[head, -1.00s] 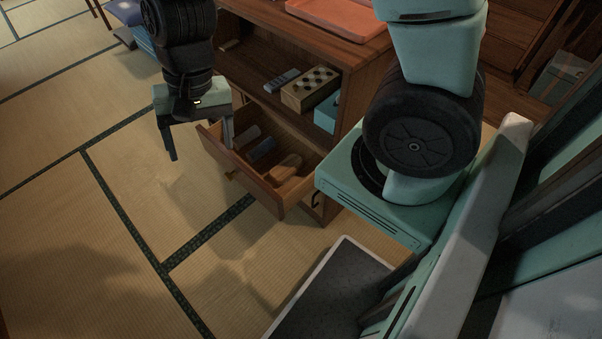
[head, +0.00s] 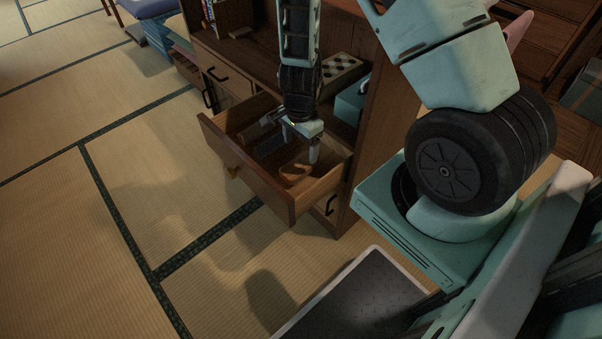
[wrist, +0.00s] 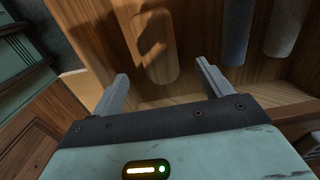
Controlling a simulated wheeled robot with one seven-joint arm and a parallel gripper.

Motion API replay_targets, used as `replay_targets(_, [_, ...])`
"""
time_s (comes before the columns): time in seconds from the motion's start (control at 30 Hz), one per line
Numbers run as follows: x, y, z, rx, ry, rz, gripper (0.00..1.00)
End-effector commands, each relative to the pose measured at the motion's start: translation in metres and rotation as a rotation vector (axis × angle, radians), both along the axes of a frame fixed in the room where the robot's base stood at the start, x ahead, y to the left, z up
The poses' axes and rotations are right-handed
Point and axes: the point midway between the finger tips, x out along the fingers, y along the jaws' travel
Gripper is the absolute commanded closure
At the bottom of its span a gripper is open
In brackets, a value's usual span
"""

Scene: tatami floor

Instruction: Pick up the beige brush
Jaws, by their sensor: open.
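The beige brush, a long rounded tan piece (wrist: 160,62), lies in the open wooden drawer (head: 245,178). In the head view the brush (head: 296,169) is near the drawer's right end, partly in shadow. My gripper (head: 300,145) is over the drawer, pointing down, with its fingers apart and nothing between them. In the wrist view the brush's rounded near end is just ahead of the gap between my open fingertips (wrist: 162,72). The brush appears below the fingers and untouched.
Blue-grey rolled items (wrist: 238,30) lie beside the brush in the drawer. The drawer's walls stand close around my gripper. A teal box (head: 349,103) and a holed wooden block (head: 343,75) sit on the cabinet shelf above. Open tatami lies in front.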

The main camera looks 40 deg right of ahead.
Motion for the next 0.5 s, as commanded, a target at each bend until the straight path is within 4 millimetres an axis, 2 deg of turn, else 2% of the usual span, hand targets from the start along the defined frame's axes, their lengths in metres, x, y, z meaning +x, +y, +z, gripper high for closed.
replay_targets(0.03, [-0.001, 0.0, -0.014, 0.001, 0.002, -0.002, 0.22])
replay_targets(0.1, [0.0, 0.0, -0.022, 0.001, 0.001, -0.001, 0.22])
replay_targets(0.37, [0.0, 0.0, -0.036, 0.001, -0.001, 0.002, 0.22])
replay_targets(0.5, [-0.002, 0.001, -0.053, 0.002, 0.001, 0.0, 0.22])
